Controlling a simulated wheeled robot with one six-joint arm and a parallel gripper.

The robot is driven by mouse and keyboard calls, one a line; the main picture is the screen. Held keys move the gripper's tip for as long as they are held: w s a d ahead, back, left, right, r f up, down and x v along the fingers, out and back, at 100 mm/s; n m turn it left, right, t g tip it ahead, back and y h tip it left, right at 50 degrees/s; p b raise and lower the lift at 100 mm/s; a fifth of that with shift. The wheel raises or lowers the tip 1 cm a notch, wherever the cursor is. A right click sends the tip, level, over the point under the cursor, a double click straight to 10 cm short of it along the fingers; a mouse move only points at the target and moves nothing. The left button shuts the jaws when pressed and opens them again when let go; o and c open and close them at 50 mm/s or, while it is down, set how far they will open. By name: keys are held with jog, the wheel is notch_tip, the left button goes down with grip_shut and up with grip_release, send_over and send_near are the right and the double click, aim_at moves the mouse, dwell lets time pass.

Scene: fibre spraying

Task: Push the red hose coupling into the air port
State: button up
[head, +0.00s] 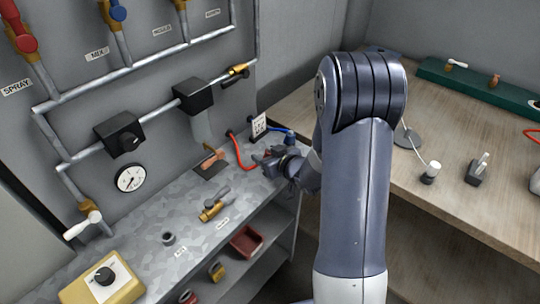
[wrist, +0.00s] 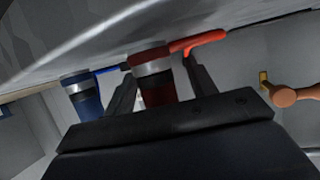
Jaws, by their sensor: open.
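The red hose coupling (wrist: 155,88), dark red with a silver band, sits between the two fingers of my gripper (wrist: 159,70) in the wrist view. The fingers are open on either side of it, with narrow gaps showing. The red hose (wrist: 200,41) shows beside the coupling. In the head view my gripper (head: 268,162) is low over the right end of the grey bench, and the red hose (head: 237,152) curves from the wall side toward it. The coupling is mostly hidden there by my gripper. I cannot make out the air port for certain.
A blue coupling (wrist: 84,97) stands left of my gripper in the wrist view. A white labelled plate (head: 259,126) is on the wall behind. A brass valve (head: 213,207) lies on the grey bench (head: 180,245). The wooden table (head: 445,155) is to the right.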

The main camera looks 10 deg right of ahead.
jog(key=shift+c, duration=0.4)
jog(key=c, duration=1)
jog(key=shift+r, duration=0.1)
